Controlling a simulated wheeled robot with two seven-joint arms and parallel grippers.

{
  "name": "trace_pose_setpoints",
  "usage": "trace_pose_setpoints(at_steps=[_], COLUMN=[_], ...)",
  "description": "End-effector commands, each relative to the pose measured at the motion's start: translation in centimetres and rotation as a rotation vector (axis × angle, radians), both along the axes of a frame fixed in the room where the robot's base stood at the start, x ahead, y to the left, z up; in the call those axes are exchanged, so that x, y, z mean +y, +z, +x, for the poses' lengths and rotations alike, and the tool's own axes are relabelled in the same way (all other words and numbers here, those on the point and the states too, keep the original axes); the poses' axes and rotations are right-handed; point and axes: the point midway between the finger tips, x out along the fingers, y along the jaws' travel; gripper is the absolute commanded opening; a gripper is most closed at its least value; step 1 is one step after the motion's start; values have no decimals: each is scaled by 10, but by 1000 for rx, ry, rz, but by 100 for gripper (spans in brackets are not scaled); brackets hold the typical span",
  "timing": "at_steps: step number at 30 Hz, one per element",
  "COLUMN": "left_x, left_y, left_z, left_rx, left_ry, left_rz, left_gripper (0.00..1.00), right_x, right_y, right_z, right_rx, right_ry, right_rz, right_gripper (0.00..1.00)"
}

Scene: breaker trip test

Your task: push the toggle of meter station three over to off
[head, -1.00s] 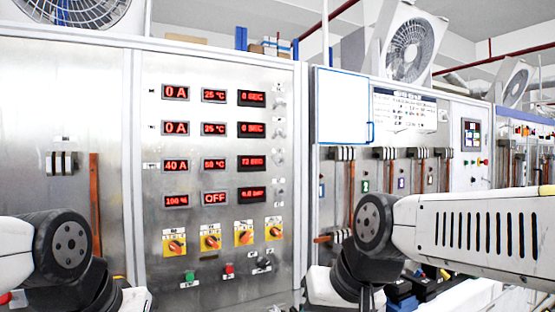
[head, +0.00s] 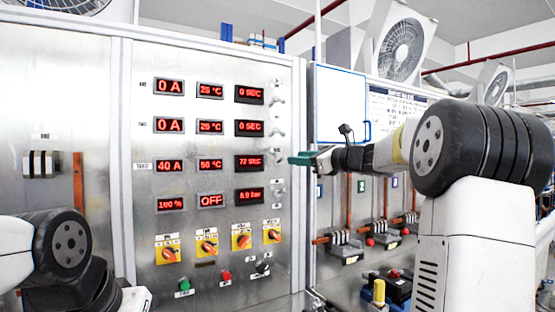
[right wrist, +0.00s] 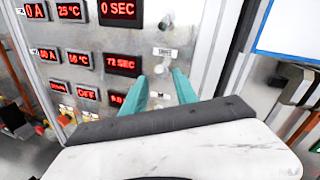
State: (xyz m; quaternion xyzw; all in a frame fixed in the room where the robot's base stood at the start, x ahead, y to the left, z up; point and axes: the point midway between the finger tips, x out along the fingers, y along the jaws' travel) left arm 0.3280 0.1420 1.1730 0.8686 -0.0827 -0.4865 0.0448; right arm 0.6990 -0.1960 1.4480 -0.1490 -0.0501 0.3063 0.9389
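The third meter row of the steel panel (head: 225,225) reads 40 A, 50 °C and a red seconds display (head: 248,161). Its small metal toggle shows in the right wrist view (right wrist: 159,70), with a white label above it. Whether it points on or off is too small to tell. My right gripper (head: 298,159), with teal fingers, is at the panel's right edge, level with this row. The right wrist view shows its two fingers (right wrist: 160,80) apart, with the toggle seen between them and no clear contact. My left gripper is out of view; only my left arm shows at lower left.
Metal toggles (head: 278,99) of the other rows stand in the same column. Orange rotary switches (head: 206,247) and green and red buttons (head: 225,276) lie below. A raised panel frame post (head: 299,220) runs just right of the toggles. A white-fronted cabinet (head: 341,105) stands beyond it.

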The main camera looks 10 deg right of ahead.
Motion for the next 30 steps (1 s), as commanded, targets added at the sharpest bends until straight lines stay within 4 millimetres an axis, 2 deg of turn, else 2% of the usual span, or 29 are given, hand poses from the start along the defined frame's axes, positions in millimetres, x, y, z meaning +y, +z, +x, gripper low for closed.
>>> trace_pose_setpoints(at_steps=[9, 14, 21, 22, 27, 30], left_x=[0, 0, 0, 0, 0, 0], left_y=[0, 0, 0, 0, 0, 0], left_z=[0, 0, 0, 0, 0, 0], left_rx=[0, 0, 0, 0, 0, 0], left_ry=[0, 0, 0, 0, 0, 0], left_rz=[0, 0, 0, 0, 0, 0], left_gripper=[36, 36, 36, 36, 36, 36], right_x=[30, 36, 37, 37, 36, 36], right_y=[-1, 0, 0, 0, 0, 0], right_z=[40, 47, 48, 48, 48, 48], right_rx=[0, -1, -1, -1, -1, -1], right_ry=[3, 1, 0, 0, 0, 0], right_rz=[-4, -4, -5, -5, -5, -5], right_gripper=[35, 35, 35, 33, 0, 0])
